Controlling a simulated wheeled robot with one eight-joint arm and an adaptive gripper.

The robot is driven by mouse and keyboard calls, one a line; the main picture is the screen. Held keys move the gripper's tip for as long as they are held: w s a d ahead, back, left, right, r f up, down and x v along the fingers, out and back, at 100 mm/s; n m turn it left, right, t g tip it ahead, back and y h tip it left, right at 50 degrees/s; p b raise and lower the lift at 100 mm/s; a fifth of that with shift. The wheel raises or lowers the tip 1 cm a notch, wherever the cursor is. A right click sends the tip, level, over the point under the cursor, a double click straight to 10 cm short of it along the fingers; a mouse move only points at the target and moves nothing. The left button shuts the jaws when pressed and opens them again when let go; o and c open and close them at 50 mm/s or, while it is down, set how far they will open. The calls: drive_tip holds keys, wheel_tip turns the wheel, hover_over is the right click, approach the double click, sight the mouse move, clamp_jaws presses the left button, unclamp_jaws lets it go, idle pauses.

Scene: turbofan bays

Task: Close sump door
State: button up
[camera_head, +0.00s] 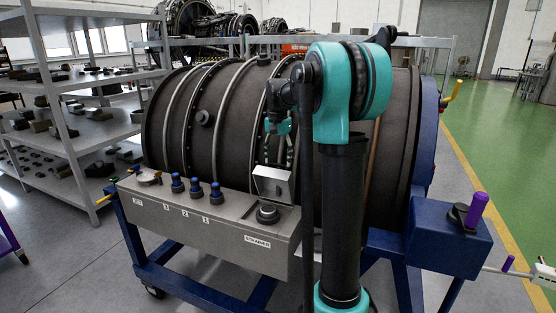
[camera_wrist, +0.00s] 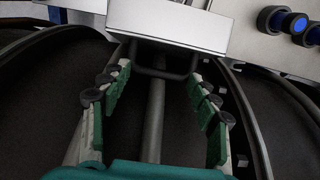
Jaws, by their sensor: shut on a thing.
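The sump door (camera_head: 272,184) is a small metal lid standing open and tilted above the round strainer opening (camera_head: 267,213) on the grey panel box. In the wrist view the door (camera_wrist: 170,22) fills the top middle, with a dark bar handle (camera_wrist: 165,74) on its near side. My gripper (camera_head: 278,160) is behind and above the door, partly hidden by my arm in the head view. The inside of the opening is not clear.
The panel box (camera_head: 225,222) carries several blue-capped knobs (camera_head: 197,190) left of the door. The dark ribbed engine casing (camera_head: 215,115) stands close behind it. A blue frame (camera_head: 195,290) supports it. Shelves with parts (camera_head: 75,120) stand left; green floor (camera_head: 510,150) is open right.

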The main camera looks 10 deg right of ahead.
drive_tip(key=shift+s+a+f, duration=0.1)
drive_tip(key=shift+a+f, duration=0.1)
